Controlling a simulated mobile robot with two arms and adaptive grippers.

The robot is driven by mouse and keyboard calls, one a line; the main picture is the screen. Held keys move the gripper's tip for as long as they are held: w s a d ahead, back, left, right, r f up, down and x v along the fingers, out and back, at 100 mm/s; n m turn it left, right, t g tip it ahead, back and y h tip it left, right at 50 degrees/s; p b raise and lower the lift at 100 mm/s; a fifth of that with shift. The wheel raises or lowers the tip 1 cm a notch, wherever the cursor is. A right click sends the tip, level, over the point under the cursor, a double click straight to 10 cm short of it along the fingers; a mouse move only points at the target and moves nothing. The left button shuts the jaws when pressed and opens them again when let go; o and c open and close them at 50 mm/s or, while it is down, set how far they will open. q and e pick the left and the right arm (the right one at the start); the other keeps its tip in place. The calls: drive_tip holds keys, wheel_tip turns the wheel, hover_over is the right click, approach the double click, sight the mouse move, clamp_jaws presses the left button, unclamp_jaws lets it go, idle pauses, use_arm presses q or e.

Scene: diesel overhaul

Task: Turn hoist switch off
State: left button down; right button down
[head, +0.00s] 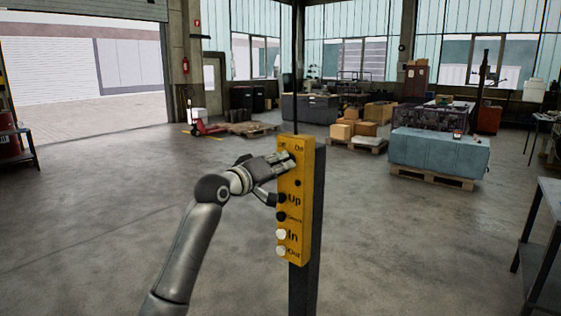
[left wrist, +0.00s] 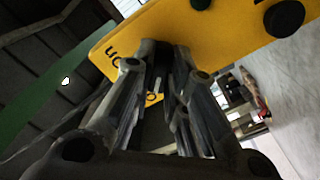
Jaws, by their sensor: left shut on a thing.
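The yellow hoist control box (head: 293,225) hangs upright in the middle of the head view, in front of a dark post. Its top edge reads "Off" and "On", and the labels "Up", "In" and "Out" stand lower beside round buttons. My left gripper (head: 287,160) is at the top of the box, just under the Off/On labels. It is shut on the hoist switch, which its fingers hide. In the left wrist view the fingers (left wrist: 160,75) reach the yellow face (left wrist: 220,35) near the "On" lettering. My right gripper is not in view.
The dark post (head: 308,230) stands right behind the box. A dark workbench (head: 545,235) is at the right edge. A blue-covered block (head: 440,152) on a pallet and cardboard boxes (head: 365,120) stand farther back. The floor around the box is clear.

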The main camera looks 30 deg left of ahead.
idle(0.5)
use_arm(q)
drive_tip(key=c, duration=1.4)
unclamp_jaws()
drive_tip(key=shift+c, duration=0.2)
drive_tip(key=s+a, duration=0.1)
drive_tip(key=s, duration=1.1)
drive_tip(key=shift+w+f, duration=0.1)
